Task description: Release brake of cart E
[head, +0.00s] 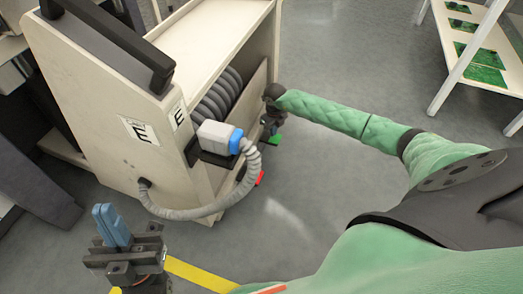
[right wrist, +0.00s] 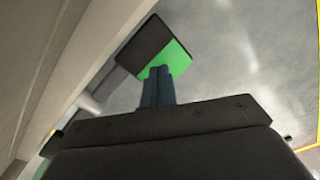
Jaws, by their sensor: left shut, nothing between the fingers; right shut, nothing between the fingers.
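Cart E (head: 95,100) is a beige trolley with "E" labels and a black handle, at the left of the head view. A green pedal (head: 275,139) and a red pedal (head: 259,178) show low along its right side. My right gripper (head: 268,131) points down beside the cart, by the green pedal. In the right wrist view its blue fingers (right wrist: 158,78) are shut and empty, and their tips overlap the green pedal with a dark part (right wrist: 180,58); I cannot tell whether they touch it. My left gripper (head: 112,225) is shut and empty, in front of the cart.
A grey hose (head: 200,212) with a blue-ringed plug (head: 236,141) loops off the cart's front. A white rack (head: 452,70) with green boards stands at the upper right. Yellow tape (head: 195,272) marks the floor. The grey floor between cart and rack is clear.

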